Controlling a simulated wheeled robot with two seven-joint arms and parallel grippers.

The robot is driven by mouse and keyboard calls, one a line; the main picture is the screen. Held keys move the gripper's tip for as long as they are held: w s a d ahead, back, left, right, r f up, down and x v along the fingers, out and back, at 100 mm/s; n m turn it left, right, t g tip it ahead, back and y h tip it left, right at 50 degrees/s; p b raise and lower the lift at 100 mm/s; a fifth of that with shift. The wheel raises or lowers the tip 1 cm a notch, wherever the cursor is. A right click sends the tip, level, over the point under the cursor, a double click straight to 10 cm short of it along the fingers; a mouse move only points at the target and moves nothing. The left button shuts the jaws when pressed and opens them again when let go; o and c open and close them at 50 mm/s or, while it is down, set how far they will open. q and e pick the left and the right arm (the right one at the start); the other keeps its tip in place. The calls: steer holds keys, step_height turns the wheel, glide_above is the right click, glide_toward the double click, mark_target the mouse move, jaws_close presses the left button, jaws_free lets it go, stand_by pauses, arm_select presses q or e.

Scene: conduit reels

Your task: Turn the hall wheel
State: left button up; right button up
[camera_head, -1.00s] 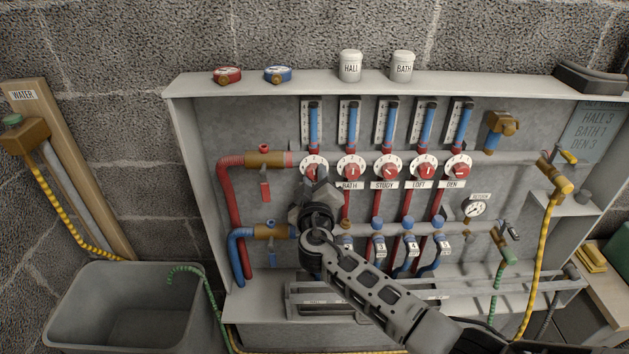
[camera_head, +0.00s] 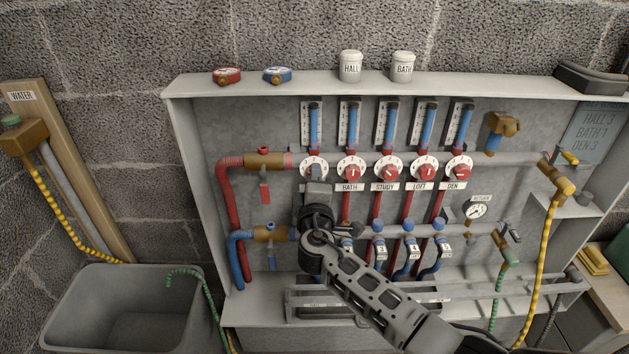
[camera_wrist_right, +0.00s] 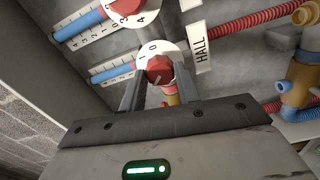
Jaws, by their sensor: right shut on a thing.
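The hall wheel is a small red knob on a white numbered dial (camera_head: 313,161), leftmost in the row, its lower part hidden behind my right gripper (camera_head: 317,185) in the head view. In the right wrist view the red hall wheel (camera_wrist_right: 158,67) sits between the fingertips of my right gripper (camera_wrist_right: 158,80), which is shut on it. The digits 0 and 1 show on the dial's rim there, and the HALL label (camera_wrist_right: 201,46) is beside it. My left gripper is not in view.
Similar red wheels for bath (camera_head: 351,172), study, loft and den stand to the right, close by. Blue gauges (camera_head: 314,125) rise above them. Red pipe (camera_head: 231,205) and a brass valve (camera_head: 266,159) are at the left. A grey sink (camera_head: 125,310) stands lower left.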

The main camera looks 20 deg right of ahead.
stand_by(0.5)
steer(key=o, duration=1)
steer(key=shift+s, duration=0.1)
steer(key=v, duration=1.5)
steer(key=shift+s+a+b, duration=0.15)
steer(key=shift+s+b, duration=0.15)
steer(key=shift+s, duration=0.1)
